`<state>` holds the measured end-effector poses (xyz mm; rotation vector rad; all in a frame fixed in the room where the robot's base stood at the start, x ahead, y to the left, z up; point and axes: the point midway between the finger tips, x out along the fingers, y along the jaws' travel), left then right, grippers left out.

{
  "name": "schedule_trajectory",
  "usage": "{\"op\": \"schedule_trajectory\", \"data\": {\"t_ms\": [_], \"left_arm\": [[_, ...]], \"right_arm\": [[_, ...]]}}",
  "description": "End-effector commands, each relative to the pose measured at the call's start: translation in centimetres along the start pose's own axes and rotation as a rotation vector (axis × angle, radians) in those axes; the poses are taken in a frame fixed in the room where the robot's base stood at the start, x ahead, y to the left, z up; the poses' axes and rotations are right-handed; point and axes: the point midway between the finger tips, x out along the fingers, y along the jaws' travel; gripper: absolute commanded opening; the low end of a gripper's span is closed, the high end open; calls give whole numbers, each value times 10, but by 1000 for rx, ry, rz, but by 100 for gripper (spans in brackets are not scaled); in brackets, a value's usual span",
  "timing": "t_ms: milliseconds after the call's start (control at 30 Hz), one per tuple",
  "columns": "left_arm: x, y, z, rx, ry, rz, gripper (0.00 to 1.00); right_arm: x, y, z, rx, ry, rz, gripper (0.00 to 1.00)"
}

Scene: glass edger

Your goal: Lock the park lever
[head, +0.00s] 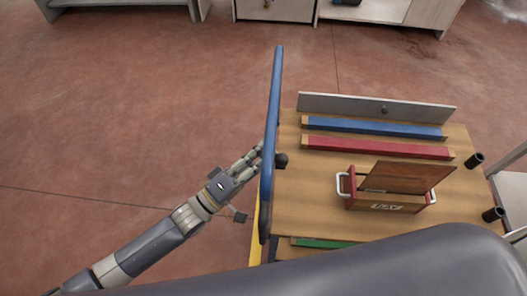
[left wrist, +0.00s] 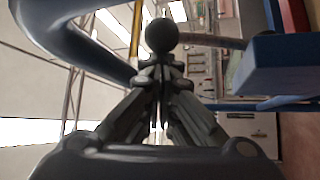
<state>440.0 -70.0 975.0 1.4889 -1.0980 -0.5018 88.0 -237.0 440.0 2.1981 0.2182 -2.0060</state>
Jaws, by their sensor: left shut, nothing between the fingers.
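A dark ball knob (head: 281,160), which looks like the end of the park lever, shows just right of the blue rail at the left edge of the wooden cart top. In the left wrist view the round knob (left wrist: 161,36) sits right beyond my fingertips, with a dark rod (left wrist: 215,41) running right from it. My left gripper (head: 256,154) is shut and empty, its fingertips at the blue rail and partly hidden by it. In the left wrist view the closed fingers (left wrist: 160,70) point at the knob; I cannot tell whether they touch it. My right gripper is not in view.
The blue rail (head: 273,120) stands between my left arm and the cart top (head: 310,205). The top carries a blue bar (head: 375,127), a red bar (head: 375,147) and a small box (head: 385,205) with white handles. Open floor lies left of the cart.

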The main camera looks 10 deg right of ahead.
Motion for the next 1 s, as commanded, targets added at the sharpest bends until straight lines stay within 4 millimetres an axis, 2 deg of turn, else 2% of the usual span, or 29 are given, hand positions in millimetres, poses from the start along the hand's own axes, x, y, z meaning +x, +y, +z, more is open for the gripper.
{"op": "schedule_trajectory", "data": {"t_ms": [267,600,800,1000], "left_arm": [[-12,-8,13,82,-2,91,0],[-33,-14,31,256,-2,278,0],[-41,-16,39,340,-2,366,0],[-46,-16,44,350,-2,377,0]], "right_arm": [[38,-1,3,0,0,0,30],[102,-2,9,0,0,0,30],[122,-4,11,0,0,-2,30],[130,-5,11,0,1,-4,30]]}}
